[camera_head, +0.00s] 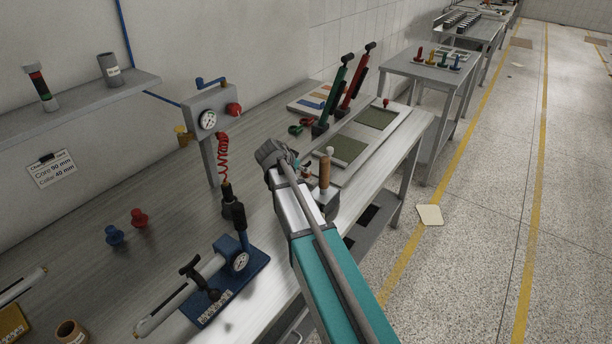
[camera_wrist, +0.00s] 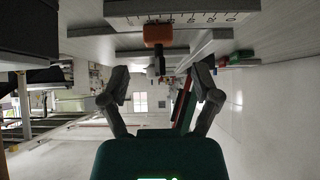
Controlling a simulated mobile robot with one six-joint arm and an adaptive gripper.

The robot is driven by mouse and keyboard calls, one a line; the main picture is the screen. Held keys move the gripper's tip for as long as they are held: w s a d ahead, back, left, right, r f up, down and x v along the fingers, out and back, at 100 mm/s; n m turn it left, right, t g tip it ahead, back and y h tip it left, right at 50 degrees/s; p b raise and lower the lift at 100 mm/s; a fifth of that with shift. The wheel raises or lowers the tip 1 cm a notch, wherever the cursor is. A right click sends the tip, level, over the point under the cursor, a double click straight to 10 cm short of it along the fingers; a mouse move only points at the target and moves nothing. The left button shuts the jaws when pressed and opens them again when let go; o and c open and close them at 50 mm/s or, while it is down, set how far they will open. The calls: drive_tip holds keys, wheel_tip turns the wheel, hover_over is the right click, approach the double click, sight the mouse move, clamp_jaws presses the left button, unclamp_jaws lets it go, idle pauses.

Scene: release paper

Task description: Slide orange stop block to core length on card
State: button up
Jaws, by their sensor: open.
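The orange stop block (camera_wrist: 157,33) shows in the wrist view, against a white ruler scale (camera_wrist: 190,18) with dark marks and numerals. A dark knob or stem (camera_wrist: 160,63) sits just below it in the picture. My gripper (camera_wrist: 162,72) is open, one finger to each side of the knob, with a visible gap on both sides. I cannot tell how far the fingertips are from the block in depth. The card (camera_head: 50,170) on the wall reads "Core 90 mm" and "Collar 40 mm". In the head view I cannot make out the block; my arm covers part of the bench.
A gauge stand (camera_head: 208,122) with a red coiled hose and a blue-based pump (camera_head: 238,262) stand on the bench left of my arm. Red (camera_head: 358,78) and green (camera_head: 335,90) levered tools stand beyond it. The aisle floor (camera_head: 490,200) at right is mostly clear.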

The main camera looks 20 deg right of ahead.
drive_tip(key=shift+b+x, duration=1.6)
drive_tip(key=shift+x, duration=1.05)
clamp_jaws()
